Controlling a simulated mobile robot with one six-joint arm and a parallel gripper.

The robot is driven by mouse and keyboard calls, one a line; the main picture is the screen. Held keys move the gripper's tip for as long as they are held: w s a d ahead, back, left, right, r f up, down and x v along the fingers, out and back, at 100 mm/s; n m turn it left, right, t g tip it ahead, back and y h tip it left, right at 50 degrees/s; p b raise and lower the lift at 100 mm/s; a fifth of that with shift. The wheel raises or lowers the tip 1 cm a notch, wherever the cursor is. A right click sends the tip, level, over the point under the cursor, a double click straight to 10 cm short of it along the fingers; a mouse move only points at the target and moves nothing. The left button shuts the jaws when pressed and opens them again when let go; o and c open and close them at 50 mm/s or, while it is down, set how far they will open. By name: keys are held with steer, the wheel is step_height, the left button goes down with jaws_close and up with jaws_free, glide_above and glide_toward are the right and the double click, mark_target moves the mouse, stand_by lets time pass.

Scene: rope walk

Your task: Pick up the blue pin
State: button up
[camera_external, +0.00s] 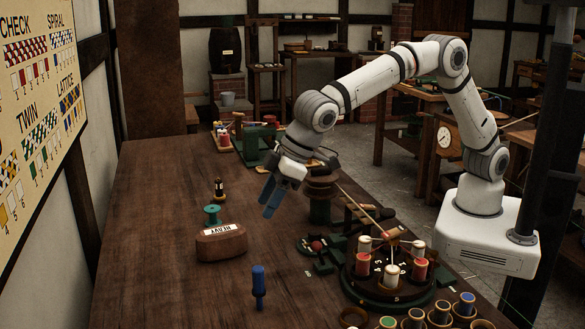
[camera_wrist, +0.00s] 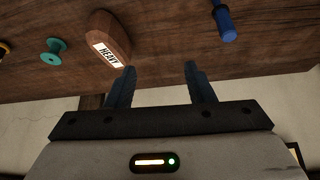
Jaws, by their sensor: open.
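The blue pin (camera_external: 258,286) stands upright on the wooden table, near the front in the external view. It also shows at the top right of the wrist view (camera_wrist: 224,22). My gripper (camera_external: 270,206) is open and empty above the table, farther back than the pin and apart from it. In the wrist view its two blue fingers (camera_wrist: 157,80) are spread with nothing between them, and the pin lies beyond the right finger.
A brown block labelled HEAVY (camera_external: 221,243) sits left of the pin, with a teal spool (camera_external: 212,215) and a small dark-and-yellow piece (camera_external: 219,189) behind it. A round stand with bobbins (camera_external: 389,277) is at the right. The table around the pin is clear.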

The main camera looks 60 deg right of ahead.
steer(key=n+b, duration=0.1)
glide_toward(254, 292)
steer(key=shift+w+a+y, duration=0.1)
steer(key=shift+w+y, duration=0.2)
steer(key=shift+w, duration=0.4)
steer(key=p+x, duration=0.1)
steer(key=x, duration=0.6)
steer(key=shift+f, duration=0.2)
steer(key=shift+c, duration=0.6)
steer(key=c, duration=0.9)
